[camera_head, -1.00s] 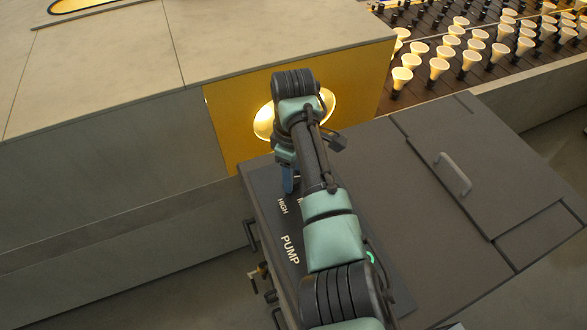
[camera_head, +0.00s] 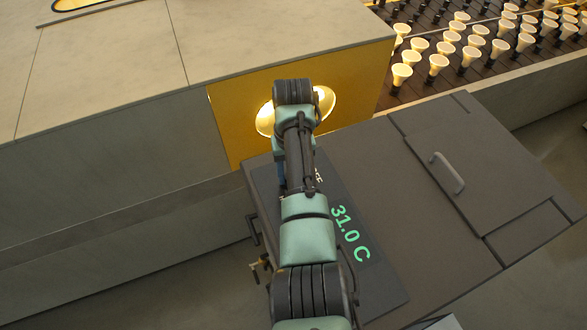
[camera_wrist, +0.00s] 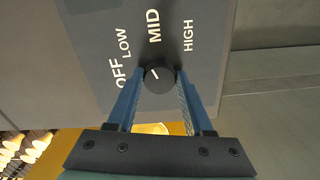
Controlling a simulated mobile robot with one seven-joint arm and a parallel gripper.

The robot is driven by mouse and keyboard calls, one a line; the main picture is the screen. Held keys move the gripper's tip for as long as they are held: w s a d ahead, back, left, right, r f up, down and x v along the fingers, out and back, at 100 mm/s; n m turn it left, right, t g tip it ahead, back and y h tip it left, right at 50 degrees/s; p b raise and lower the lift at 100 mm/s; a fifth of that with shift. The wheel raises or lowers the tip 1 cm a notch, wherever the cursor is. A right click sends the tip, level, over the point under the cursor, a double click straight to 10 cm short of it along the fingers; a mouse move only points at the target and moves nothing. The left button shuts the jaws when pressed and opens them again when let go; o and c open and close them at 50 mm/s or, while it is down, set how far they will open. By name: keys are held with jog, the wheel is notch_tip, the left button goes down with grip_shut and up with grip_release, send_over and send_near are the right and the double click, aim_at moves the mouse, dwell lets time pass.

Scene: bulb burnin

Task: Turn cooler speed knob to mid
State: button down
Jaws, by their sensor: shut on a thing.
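The cooler speed knob (camera_wrist: 157,82) is a small dark round knob with a short white mark. It sits on a dark panel (camera_wrist: 95,60) lettered OFF, LOW, MID and HIGH in white. MID stands straight above the knob in the wrist view. The mark slants, and I cannot tell exactly which word it lines up with. My gripper (camera_wrist: 159,78) is shut on the knob, one blue finger on each side. In the head view the knob is hidden behind my arm, and only a bit of blue finger (camera_head: 282,174) shows.
A cabinet lid with a handle (camera_head: 447,172) lies to the right. A yellow panel with a lit round opening (camera_head: 265,119) stands close behind my wrist. Racks of glowing bulbs (camera_head: 470,50) are at the back right.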

jog(key=shift+w+r+m+p, duration=0.1)
jog(key=shift+m+p, duration=0.2)
jog(key=shift+m, duration=1.8)
jog(key=shift+c, duration=1.4)
grip_release()
notch_tip(320, 180, up, 13)
jog(key=p, duration=0.1)
